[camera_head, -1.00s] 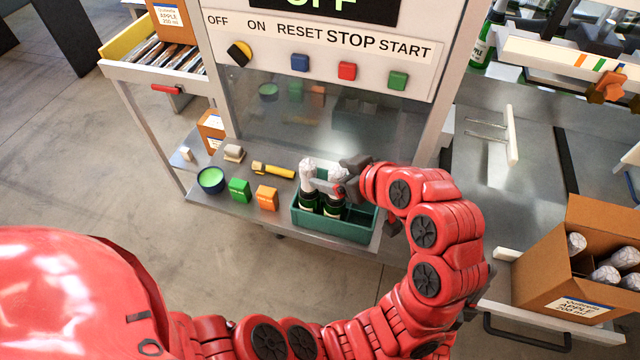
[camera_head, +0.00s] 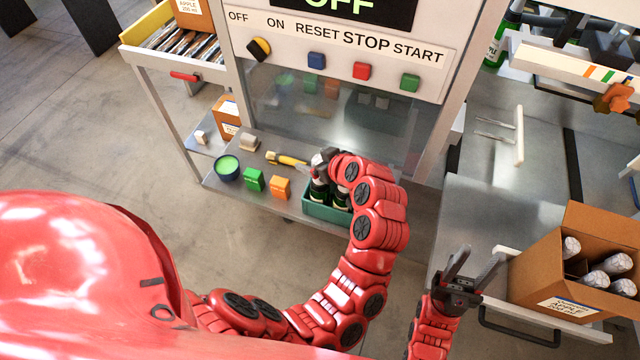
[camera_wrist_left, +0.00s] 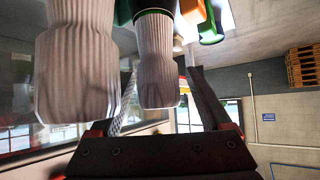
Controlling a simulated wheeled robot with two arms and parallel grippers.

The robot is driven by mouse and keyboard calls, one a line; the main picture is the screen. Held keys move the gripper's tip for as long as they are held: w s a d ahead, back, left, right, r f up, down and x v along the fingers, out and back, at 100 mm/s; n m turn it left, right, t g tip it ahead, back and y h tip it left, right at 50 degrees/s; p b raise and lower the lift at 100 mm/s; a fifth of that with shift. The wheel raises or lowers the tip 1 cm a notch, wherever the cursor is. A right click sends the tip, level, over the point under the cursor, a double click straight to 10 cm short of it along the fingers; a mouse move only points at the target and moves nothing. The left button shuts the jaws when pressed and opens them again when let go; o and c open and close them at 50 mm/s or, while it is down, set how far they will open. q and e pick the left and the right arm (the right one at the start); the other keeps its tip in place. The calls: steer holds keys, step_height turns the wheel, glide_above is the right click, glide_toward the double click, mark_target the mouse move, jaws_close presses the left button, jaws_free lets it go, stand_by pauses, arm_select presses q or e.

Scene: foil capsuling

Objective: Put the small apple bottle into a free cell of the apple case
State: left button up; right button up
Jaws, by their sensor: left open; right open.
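Two dark green bottles with pale foil tops, one (camera_head: 318,191) left and one (camera_head: 341,198) right, stand in a teal crate (camera_head: 326,214) on the machine's shelf. My left gripper (camera_head: 324,160) is open at their tops and partly hides them. In the left wrist view, one foil top (camera_wrist_left: 160,75) lies between the open fingers; the other foil top (camera_wrist_left: 78,70) is beside it, larger. I cannot tell whether the fingers touch foil. The open cardboard apple case (camera_head: 562,305) at right holds several foil-topped bottles (camera_head: 612,263). My right gripper (camera_head: 472,268) is open and empty, left of the case.
A green-filled bowl (camera_head: 227,167), a green block (camera_head: 253,180), an orange block (camera_head: 279,188) and a yellow-handled tool (camera_head: 288,160) lie left of the crate. The button panel (camera_head: 340,45) rises behind. A white-ended handle (camera_head: 519,135) stands on the right-hand bench.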

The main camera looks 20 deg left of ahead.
arm_select(q)
steer(key=shift+w+a+f, duration=0.15)
steer(key=shift+f, duration=0.05)
jaws_close()
stand_by(0.3)
stand_by(1.0)
